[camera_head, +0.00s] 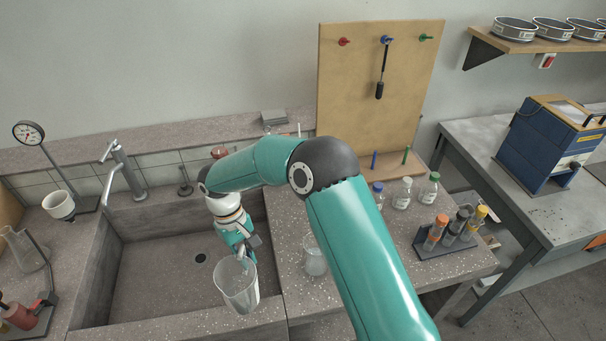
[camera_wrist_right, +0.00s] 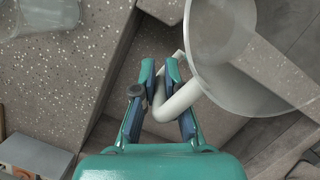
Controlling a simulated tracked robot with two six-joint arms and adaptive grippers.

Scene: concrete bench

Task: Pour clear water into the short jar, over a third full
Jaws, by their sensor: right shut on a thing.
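My right gripper (camera_head: 242,252) is shut on the handle of a clear, tapered jug (camera_head: 238,288), held over the front of the sink. In the right wrist view the fingers (camera_wrist_right: 164,88) close around the pale curved handle (camera_wrist_right: 182,102), and the jug's wide round body (camera_wrist_right: 222,45) is at the upper right. I cannot tell how much water the jug holds. A short clear glass jar (camera_head: 314,258) stands on the speckled counter right of the sink, partly behind my right arm. A clear glass vessel, likely this jar, shows at the wrist view's upper left (camera_wrist_right: 42,14). My left gripper is out of view.
The sink (camera_head: 160,275) has a faucet (camera_head: 122,165) at its back left. Capped bottles (camera_head: 402,194) and a tube rack (camera_head: 450,240) stand right of my arm. A pegboard (camera_head: 345,100) rises behind. A glass flask (camera_head: 22,250) and a dial stand (camera_head: 50,150) are at left.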

